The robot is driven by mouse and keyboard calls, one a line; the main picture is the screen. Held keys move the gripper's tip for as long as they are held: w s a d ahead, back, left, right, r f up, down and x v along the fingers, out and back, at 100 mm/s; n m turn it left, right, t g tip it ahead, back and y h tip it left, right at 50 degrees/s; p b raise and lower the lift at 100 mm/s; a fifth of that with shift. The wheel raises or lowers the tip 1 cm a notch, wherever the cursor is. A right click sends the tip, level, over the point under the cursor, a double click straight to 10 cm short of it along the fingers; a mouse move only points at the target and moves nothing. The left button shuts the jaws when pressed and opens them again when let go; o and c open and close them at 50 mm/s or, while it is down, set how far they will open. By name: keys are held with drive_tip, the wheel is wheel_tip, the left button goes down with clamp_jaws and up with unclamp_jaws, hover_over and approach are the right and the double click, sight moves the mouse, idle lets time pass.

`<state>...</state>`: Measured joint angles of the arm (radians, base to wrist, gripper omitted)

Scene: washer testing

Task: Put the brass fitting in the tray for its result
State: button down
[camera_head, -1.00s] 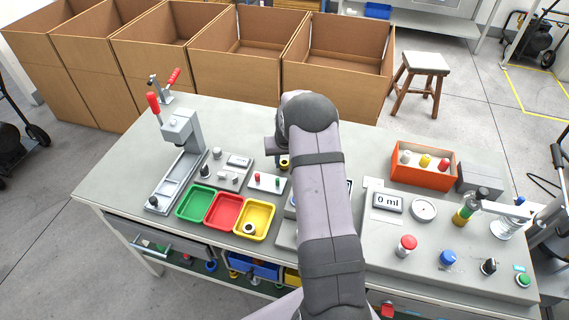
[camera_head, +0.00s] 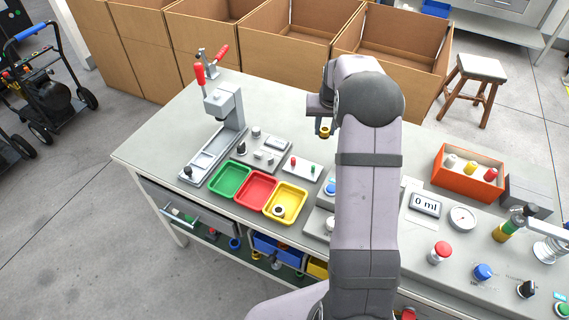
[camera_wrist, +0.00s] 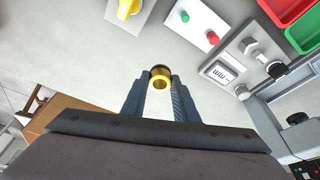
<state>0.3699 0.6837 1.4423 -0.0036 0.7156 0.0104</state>
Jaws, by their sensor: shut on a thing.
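My gripper (camera_wrist: 160,82) is shut on the brass fitting (camera_wrist: 160,75), a short gold ring-like piece held between the fingertips. In the head view the fitting (camera_head: 324,130) hangs below my gripper, above the bench and behind the small panel with a red and a green lamp (camera_head: 303,166). Three trays stand in a row at the bench's front: green (camera_head: 219,187), red (camera_head: 244,197) and yellow (camera_head: 297,196). A dark-and-white round part (camera_head: 279,211) lies in the yellow tray. The green and red trays look empty. The fitting is apart from all trays.
A lever press (camera_head: 222,108) stands left of the trays. A gauge unit with a display (camera_wrist: 225,71) sits beside the lamp panel. An orange box with bottles (camera_head: 468,178) and a 0 ml display (camera_head: 426,204) are at the right. My arm hides the bench's middle.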

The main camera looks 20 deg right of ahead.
drive_tip(key=w+a+r+n, duration=0.2)
drive_tip(key=a+r, duration=0.1)
drive_tip(key=a, duration=0.4)
drive_tip(key=w+a+r+n, duration=0.1)
drive_tip(key=w+a+r, duration=0.1)
drive_tip(key=a, duration=0.6)
drive_tip(key=s+a+r+n+y, duration=0.1)
drive_tip(key=s+a+n, duration=0.1)
drive_tip(key=a, duration=0.4)
drive_tip(key=s+a+r+n+y, duration=0.1)
drive_tip(key=s+a, duration=0.2)
drive_tip(key=a, duration=0.4)
drive_tip(key=s+d+f+m+h, duration=0.1)
drive_tip(key=s+f+m+h, duration=0.1)
drive_tip(key=s+f+m, duration=0.4)
drive_tip(key=shift+s+f+p, duration=0.15)
drive_tip(key=shift+s+p, duration=0.2)
drive_tip(key=shift+s, duration=1)
drive_tip(key=shift+d, duration=0.15)
drive_tip(key=shift+f, duration=0.1)
drive_tip(key=shift+f, duration=4.95)
drive_tip(key=shift+f, duration=0.15)
